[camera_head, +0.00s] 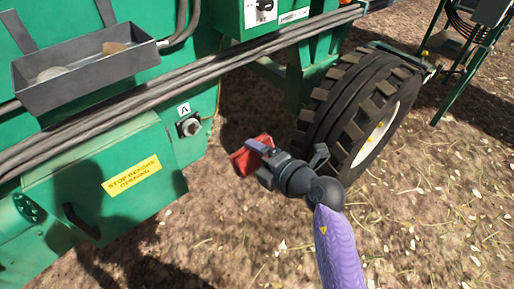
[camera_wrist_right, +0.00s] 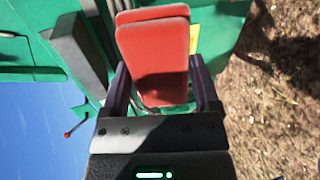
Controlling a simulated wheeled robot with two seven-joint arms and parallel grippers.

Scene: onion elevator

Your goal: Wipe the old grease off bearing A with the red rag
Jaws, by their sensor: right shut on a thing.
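Bearing A (camera_head: 190,127) is a round metal fitting on the green machine's side, just below a white plate marked A (camera_head: 184,109). The red rag (camera_head: 247,158) is a folded red pad; it also fills the middle of the right wrist view (camera_wrist_right: 154,58). My right gripper (camera_head: 257,154) is shut on the rag, which sits between its two fingers (camera_wrist_right: 158,88). In the head view the rag is to the right of and a little below the bearing, with a gap between them. I cannot make out grease on the bearing. My left gripper is not in view.
A grey tray (camera_head: 85,83) with small items hangs on the green machine at upper left. Grey cables (camera_head: 170,86) run above the bearing. A yellow "STOP BEFORE OPENING" label (camera_head: 132,175) is on a lower panel. A large tyre (camera_head: 335,110) stands right of my gripper. Bare ground lies below.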

